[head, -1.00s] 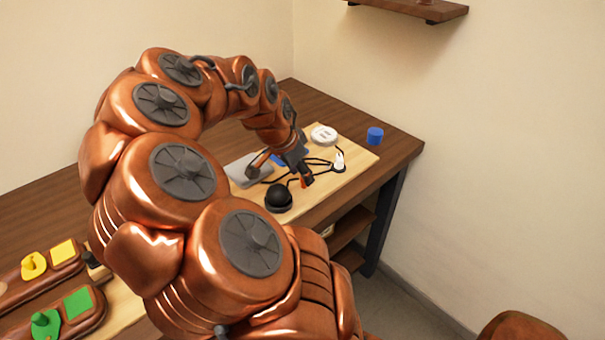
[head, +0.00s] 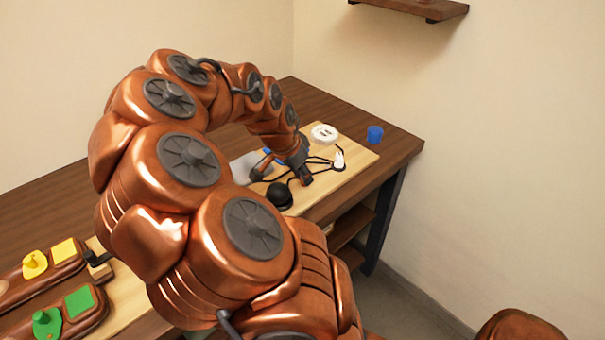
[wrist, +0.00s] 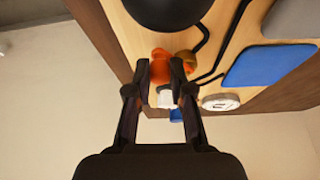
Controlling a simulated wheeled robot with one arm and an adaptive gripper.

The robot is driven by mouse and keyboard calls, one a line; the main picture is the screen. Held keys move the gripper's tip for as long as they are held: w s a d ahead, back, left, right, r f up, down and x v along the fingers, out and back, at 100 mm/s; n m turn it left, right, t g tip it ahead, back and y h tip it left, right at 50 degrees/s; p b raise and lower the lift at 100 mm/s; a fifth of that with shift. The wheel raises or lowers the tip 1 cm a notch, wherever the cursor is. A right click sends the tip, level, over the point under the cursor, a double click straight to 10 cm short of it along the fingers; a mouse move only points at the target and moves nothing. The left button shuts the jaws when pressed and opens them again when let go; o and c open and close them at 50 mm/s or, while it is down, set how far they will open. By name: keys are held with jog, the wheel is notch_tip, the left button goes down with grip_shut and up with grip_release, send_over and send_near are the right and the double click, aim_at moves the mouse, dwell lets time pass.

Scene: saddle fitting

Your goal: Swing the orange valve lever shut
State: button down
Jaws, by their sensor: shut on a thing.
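The orange valve lever (wrist: 159,72) shows in the wrist view between my fingertips, with a brass-coloured part (wrist: 187,60) close beside it. My gripper (wrist: 160,78) is shut on the lever. In the head view my gripper (head: 305,179) is low over the light wooden board (head: 352,170), at the right of the black dome (head: 279,195). There the fingers hide the lever. The lever's angle and its pivot cannot be made out.
A white cone-shaped piece (head: 339,160) stands just right of my gripper, with black cables around it. A white round socket (head: 324,133) and a blue cup (head: 375,134) are behind. A blue pad (wrist: 268,66) and grey plate (head: 243,167) lie left.

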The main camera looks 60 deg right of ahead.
jog(key=shift+s, duration=0.1)
jog(key=n, duration=0.1)
jog(key=s+n+t, duration=0.1)
jog(key=n, duration=0.1)
jog(key=d+n, duration=0.1)
jog(key=shift+s+f+n+t, duration=0.1)
jog(key=shift+s+n+t, duration=0.2)
jog(key=shift+s+t, duration=0.1)
jog(key=shift+s+d+n+t+b, duration=0.25)
jog(key=shift+d+n+t+b, duration=0.3)
jog(key=shift+n, duration=0.65)
jog(key=shift+s+d+n+t+b, duration=0.2)
jog(key=shift+d+n+t+b, duration=0.3)
jog(key=shift+n, duration=0.7)
jog(key=c, duration=1)
grip_release()
jog(key=shift+c, duration=0.2)
